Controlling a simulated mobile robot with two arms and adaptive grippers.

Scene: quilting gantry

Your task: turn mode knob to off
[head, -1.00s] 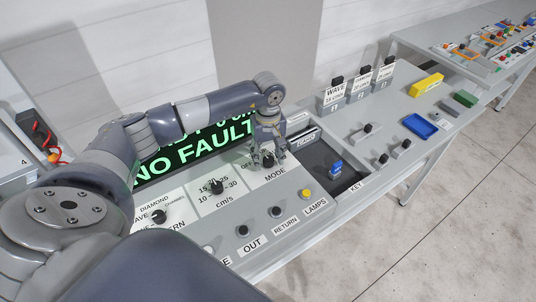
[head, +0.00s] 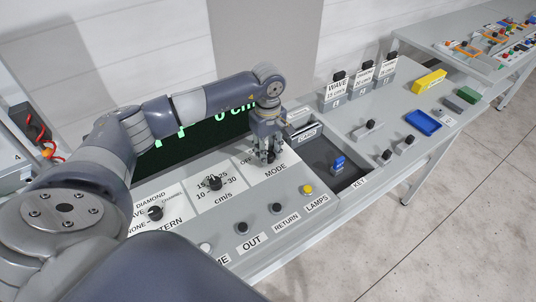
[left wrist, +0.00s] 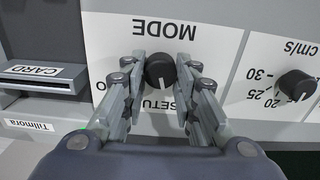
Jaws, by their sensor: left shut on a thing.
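The mode knob (left wrist: 160,70) is a black round knob on a white panel under the upside-down word MODE in the left wrist view. My left gripper (head: 266,156) comes down over it from above in the head view. In the left wrist view the two fingers of my left gripper (left wrist: 161,78) are on either side of the knob and shut on it. The label "SETU" shows partly beside the knob, and the rest is hidden by a finger. In the head view the fingers hide most of the knob, and "OFF" shows partly to its left. My right gripper is not in view.
A speed knob (head: 214,183) and a pattern knob (head: 155,213) sit left of it. Black buttons (head: 243,228) and a yellow button (head: 308,189) line the panel's front. A display (head: 190,145) stands behind. A blue key switch (head: 338,164) sits in a dark recess to the right.

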